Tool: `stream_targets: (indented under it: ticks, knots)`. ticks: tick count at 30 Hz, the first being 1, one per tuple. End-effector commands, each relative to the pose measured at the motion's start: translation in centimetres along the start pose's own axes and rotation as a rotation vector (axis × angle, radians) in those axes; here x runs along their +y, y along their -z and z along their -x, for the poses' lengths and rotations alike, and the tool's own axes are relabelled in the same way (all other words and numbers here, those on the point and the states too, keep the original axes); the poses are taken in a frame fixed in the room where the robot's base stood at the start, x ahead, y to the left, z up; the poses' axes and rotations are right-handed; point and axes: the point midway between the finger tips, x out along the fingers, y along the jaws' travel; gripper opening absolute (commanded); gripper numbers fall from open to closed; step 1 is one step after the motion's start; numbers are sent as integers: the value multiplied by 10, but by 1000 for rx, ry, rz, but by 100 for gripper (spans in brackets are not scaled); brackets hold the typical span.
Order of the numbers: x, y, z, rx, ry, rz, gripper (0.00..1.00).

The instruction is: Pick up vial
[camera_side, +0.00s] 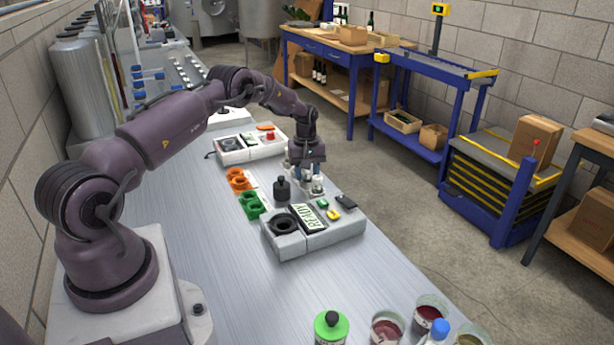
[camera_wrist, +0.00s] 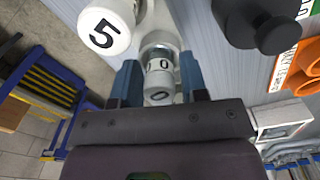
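In the wrist view a pale vial (camera_wrist: 161,79) marked "0" stands between the two blue fingers of my gripper (camera_wrist: 160,78). It reaches down to a white round seat or base. The fingers lie on either side of it, close to its walls; whether they touch it cannot be made out. A second pale vial (camera_wrist: 104,32), marked "5", stands to the upper left, outside the fingers. In the side view my gripper (camera_side: 307,182) points down among small pale vials at the right edge of the metal bench, partly hiding them.
A dark stoppered bottle (camera_side: 282,190) stands close left of my gripper; it also shows in the wrist view (camera_wrist: 262,25). Green (camera_side: 251,205) and orange (camera_side: 238,180) holders lie farther left. A grey device (camera_side: 290,243) with a "READY" display sits in front. Jars stand at the near end.

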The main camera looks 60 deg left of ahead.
Motion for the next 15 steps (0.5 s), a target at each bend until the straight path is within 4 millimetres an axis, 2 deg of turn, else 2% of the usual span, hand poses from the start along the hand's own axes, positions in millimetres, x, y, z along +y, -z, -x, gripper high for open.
stream_targets:
  ticks: [1, 4, 15]
  knots:
    - [0, 0, 0, 0, 0, 0, 28]
    - [0, 0, 0, 0, 0, 0, 5]
    - [0, 0, 4, 1, 0, 0, 4]
